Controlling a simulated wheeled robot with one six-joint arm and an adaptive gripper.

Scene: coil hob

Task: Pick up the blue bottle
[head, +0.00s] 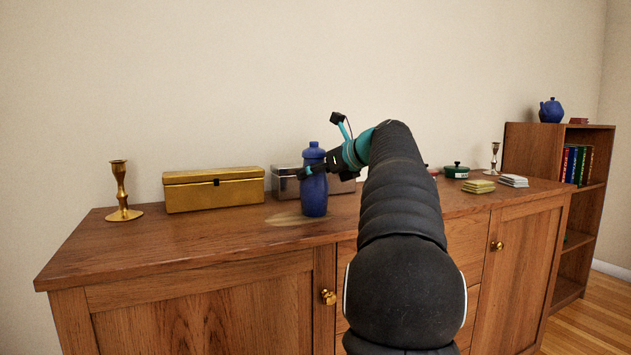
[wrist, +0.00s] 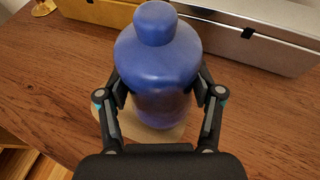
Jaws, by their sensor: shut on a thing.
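My gripper (head: 306,173) is shut on the bottle. In the wrist view the gripper's two fingers (wrist: 160,92) press on the bottle's left and right sides. The bottle's base is partly hidden in the wrist view, and I cannot tell whether it touches the wood.
A gold box (head: 214,190) and a silver box (head: 287,183) stand behind the bottle. A brass candlestick (head: 120,190) is at the left. A green pot (head: 456,171) and card stacks (head: 478,187) lie right of my arm. The sideboard top (head: 200,232) is clear in front.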

